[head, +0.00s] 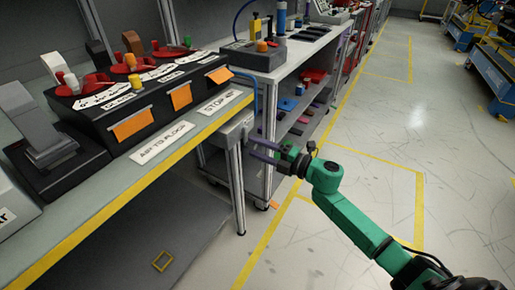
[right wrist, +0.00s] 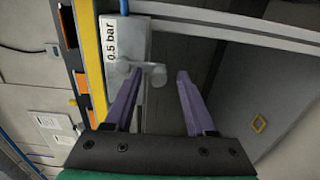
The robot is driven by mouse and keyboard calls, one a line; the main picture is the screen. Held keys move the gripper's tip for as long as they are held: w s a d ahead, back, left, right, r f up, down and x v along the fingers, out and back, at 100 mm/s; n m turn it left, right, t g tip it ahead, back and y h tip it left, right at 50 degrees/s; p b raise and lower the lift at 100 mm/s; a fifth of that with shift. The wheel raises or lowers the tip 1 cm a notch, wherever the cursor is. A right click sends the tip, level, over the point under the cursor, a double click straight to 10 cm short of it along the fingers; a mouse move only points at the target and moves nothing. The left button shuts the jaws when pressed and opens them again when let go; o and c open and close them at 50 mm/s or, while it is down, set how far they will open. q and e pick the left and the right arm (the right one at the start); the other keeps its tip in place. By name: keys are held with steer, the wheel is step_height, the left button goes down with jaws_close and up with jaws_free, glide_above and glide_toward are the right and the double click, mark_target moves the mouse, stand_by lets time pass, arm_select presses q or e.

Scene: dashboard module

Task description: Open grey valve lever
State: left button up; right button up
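The grey valve lever (right wrist: 153,72) shows in the right wrist view on a grey box (right wrist: 128,42) with a "0.5 bar" label. The box (head: 236,131) also shows in the head view, at the end of the workbench under its top; the lever is not clear there. My right gripper (head: 252,148) is open with its purple fingers pointing at the box. In the right wrist view its fingertips (right wrist: 159,74) lie on either side of the lever's rounded end in the picture; I cannot tell whether they touch it. My left gripper is not in view.
The workbench edge (head: 165,165) has a yellow stripe and runs close beside the box. Black control panels (head: 120,117) and a large grey lever (head: 38,128) stand on top. A shelf unit (head: 300,108) stands behind my right gripper. The floor (head: 390,125) at right is clear.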

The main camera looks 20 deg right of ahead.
steer(key=v, duration=1.4)
steer(key=shift+s+d, duration=0.2)
steer(key=shift+s, duration=0.05)
